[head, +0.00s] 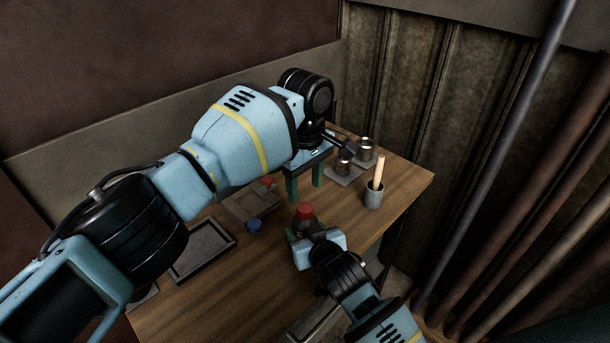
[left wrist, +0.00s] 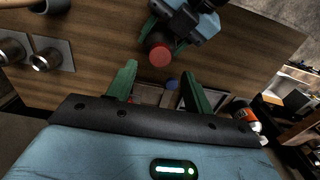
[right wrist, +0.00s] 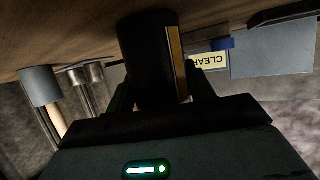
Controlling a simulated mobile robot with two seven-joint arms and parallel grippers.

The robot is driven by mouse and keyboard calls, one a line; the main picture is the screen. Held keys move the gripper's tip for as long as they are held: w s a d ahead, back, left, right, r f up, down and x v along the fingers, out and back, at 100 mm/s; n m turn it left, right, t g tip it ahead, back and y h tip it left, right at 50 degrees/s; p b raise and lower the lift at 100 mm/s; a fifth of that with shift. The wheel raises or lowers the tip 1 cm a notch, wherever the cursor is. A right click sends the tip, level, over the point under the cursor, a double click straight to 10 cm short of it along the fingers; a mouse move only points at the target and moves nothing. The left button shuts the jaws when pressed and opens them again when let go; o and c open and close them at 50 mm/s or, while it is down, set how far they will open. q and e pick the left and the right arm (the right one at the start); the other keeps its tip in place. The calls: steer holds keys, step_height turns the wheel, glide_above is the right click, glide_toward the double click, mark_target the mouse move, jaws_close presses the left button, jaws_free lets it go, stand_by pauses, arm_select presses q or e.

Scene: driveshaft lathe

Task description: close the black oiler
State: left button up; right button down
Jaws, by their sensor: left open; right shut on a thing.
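The black oiler (right wrist: 150,60) is a dark upright cylinder with a yellow-brown stripe, between the fingers of my right gripper (right wrist: 163,92). In the head view my right gripper (head: 318,246) holds it over the front of the table. A red cap (head: 305,210) shows at its top; the red cap shows from above in the left wrist view (left wrist: 160,55). I cannot tell how firmly it sits. My left gripper (head: 304,190) is open and empty, its green fingers pointing down just above and behind the red cap. The left wrist view shows its spread fingers (left wrist: 159,70).
A blue cap (head: 253,226) lies on the table (head: 220,290) beside a wooden tray (head: 243,208) with a small red item (head: 267,181). A dark tray (head: 203,250) lies left. Metal cups (head: 344,165) and a grey pot (head: 373,198) with a wooden handle stand right.

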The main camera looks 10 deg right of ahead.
mark_target(305, 207)
arm_select(q)
steer(key=shift+f, duration=3.1)
steer(key=c, duration=1)
steer(key=m, duration=0.5)
steer(key=shift+c, duration=0.3)
steer(key=m, duration=0.4)
steer(key=shift+m, duration=0.3)
steer(key=m, duration=0.4)
steer(key=shift+m, duration=0.3)
steer(key=m, duration=0.5)
